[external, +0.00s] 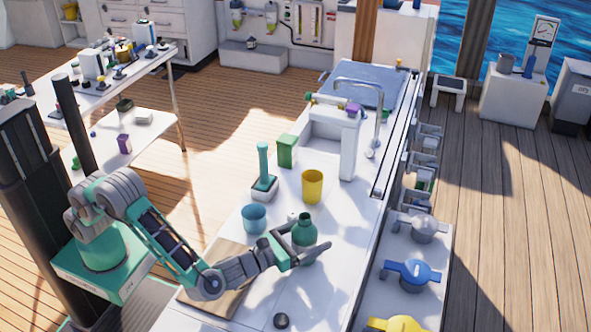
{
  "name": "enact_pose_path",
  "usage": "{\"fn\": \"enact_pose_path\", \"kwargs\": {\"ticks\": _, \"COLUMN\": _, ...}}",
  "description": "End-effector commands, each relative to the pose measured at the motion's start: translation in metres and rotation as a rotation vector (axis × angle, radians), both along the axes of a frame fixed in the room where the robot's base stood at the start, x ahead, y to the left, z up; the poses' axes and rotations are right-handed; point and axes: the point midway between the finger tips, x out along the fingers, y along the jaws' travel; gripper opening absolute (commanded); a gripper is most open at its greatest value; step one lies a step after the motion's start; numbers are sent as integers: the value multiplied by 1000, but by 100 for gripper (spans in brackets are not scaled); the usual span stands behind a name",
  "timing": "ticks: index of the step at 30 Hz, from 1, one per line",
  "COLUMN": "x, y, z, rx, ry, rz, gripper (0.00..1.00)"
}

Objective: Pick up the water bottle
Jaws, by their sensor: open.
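The water bottle (305,231) looks like the teal-green bottle with a narrow neck, standing upright on the white counter. My gripper (314,250) is at the bottle, low on its body, with the fingers reaching to the right. The fingers are open and appear to be around or just in front of the bottle. I cannot tell whether they touch it. The bottle's lower part is partly hidden by my gripper.
A blue cup (254,219), a yellow cup (312,187), a green box (287,151) and a green-handled tool (264,170) stand behind the bottle. A wooden board (228,249) lies under my forearm. A dark round knob (281,321) is at the front. The counter's front right is clear.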

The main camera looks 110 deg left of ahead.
Motion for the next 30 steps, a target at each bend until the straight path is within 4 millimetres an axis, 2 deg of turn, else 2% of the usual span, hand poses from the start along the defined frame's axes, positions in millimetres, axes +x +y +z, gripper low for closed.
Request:
{"fn": "enact_pose_path", "kwargs": {"ticks": 3, "x": 6, "y": 8, "z": 0, "rx": 1, "ry": -1, "rz": 0, "gripper": 88}}
{"fn": "enact_pose_path", "kwargs": {"ticks": 9, "x": 6, "y": 7, "z": 0, "rx": 0, "ry": 0, "rz": -1, "gripper": 87}}
{"fn": "enact_pose_path", "kwargs": {"ticks": 30, "x": 5, "y": 7, "z": 0, "rx": -1, "ry": -1, "rz": -1, "gripper": 30}}
